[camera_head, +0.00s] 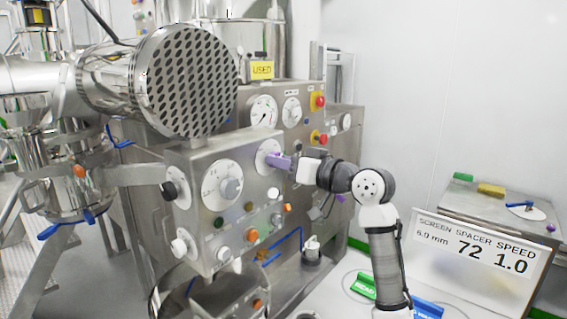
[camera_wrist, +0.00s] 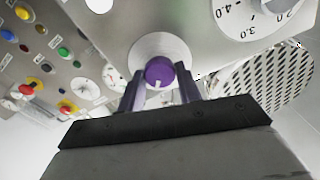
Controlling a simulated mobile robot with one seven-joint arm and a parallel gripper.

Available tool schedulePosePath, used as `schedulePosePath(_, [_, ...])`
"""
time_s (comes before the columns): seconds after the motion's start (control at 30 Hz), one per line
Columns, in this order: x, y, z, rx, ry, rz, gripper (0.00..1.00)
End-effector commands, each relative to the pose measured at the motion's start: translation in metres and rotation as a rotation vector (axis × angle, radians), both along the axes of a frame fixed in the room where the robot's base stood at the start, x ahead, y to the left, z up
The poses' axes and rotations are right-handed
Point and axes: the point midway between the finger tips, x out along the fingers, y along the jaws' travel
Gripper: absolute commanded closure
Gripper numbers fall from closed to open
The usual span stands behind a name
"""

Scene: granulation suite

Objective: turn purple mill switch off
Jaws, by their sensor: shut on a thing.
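The purple mill switch (camera_wrist: 160,71) is a round knob with a white mark, on a pale round plate (camera_wrist: 158,47) on a steel panel. In the wrist view my gripper (camera_wrist: 160,84) has one finger on each side of the knob, shut on it. In the head view my gripper (camera_head: 292,163) reaches the panel from the right. A purple part of the switch (camera_head: 275,160) shows there at the fingertips, in front of its pale plate. Most of the knob is hidden by the gripper in that view.
A perforated drum (camera_head: 187,82) juts out above left. A sign (camera_head: 475,250) stands at the right. The white wall side is clear.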

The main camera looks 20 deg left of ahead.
Motion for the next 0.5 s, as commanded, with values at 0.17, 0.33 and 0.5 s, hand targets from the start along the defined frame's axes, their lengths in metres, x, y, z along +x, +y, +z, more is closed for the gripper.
schedulePosePath(0.17, [-0.0003, 0.0005, -0.0021, -0.024, -0.069, 0.000, 0.89])
schedulePosePath(0.33, [-0.0006, 0.0005, -0.0033, -0.066, -0.187, 0.001, 0.89])
schedulePosePath(0.5, [-0.0005, 0.0004, -0.0036, -0.118, -0.333, 0.001, 0.89])
